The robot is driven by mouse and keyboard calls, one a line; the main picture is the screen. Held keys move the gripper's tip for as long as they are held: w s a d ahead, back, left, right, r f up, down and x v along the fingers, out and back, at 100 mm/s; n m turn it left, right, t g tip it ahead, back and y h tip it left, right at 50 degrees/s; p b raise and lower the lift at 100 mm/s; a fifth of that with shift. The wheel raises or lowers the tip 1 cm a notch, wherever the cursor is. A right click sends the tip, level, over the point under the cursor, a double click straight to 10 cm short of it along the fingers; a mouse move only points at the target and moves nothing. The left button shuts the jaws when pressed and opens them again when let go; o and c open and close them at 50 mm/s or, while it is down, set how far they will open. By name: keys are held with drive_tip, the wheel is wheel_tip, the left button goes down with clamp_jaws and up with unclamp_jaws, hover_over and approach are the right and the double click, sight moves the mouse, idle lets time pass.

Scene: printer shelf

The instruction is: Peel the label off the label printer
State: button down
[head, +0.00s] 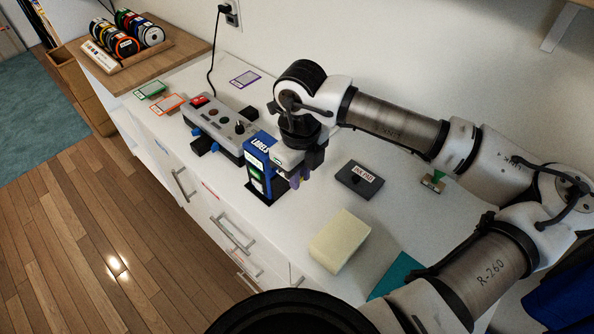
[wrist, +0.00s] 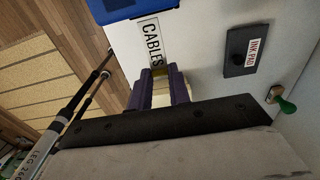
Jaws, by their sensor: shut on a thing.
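A blue upright unit marked LABELS (head: 259,148), which looks like the label printer, stands near the front edge of the white top. A white label reading CABLES (wrist: 152,40) runs from beside that edge down to my gripper. My gripper (wrist: 158,72) has purple fingers, shut on the label's near end. In the head view my gripper (head: 294,181) is just right of the blue unit, and the label is hidden there. I cannot tell whether the label still touches the unit.
A grey box with knobs and a red switch (head: 222,128) stands left of the unit. An ink pad (head: 360,178), a green-handled stamp (head: 433,180) and a cream block (head: 340,240) lie to the right. Flat coloured cards (head: 168,104) lie at the left.

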drive_tip(key=shift+s+d+b, duration=0.4)
drive_tip(key=shift+s+d, duration=0.35)
idle(0.4)
wheel_tip(320, 180, up, 7)
drive_tip(key=p, duration=0.2)
drive_tip(key=shift+p, duration=0.3)
idle(0.5)
idle(0.4)
